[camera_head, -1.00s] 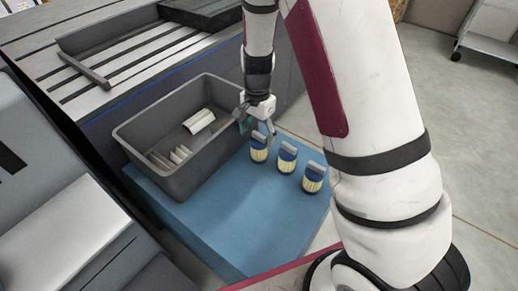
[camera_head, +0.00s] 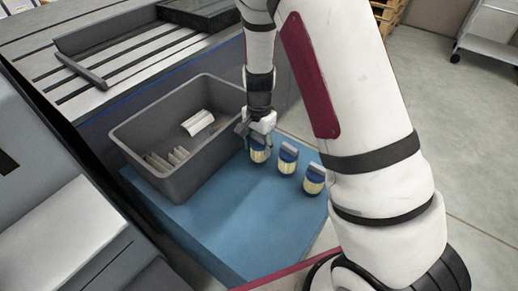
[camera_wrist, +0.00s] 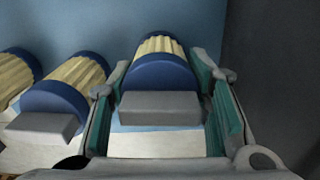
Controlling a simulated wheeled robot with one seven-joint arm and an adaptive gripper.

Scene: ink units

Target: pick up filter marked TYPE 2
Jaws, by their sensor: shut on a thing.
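Three filters with blue caps, grey tops and pleated cream sides stand in a row on the blue surface (camera_head: 225,215). My gripper (camera_head: 259,145) is at the leftmost filter (camera_head: 258,155), the one nearest the grey bin. In the wrist view this filter (camera_wrist: 160,73) sits between the green-padded fingers of my gripper (camera_wrist: 165,105), which are shut on it. The middle filter (camera_head: 287,160) and the right filter (camera_head: 314,180) stand free. They show at the left of the wrist view. No TYPE marking is legible on any filter.
A grey bin (camera_head: 150,123) with several white pieces inside stands just left of my gripper. A slatted grey bench (camera_head: 130,55) lies behind it. The front of the blue surface is clear. A trolley (camera_head: 490,35) stands far right.

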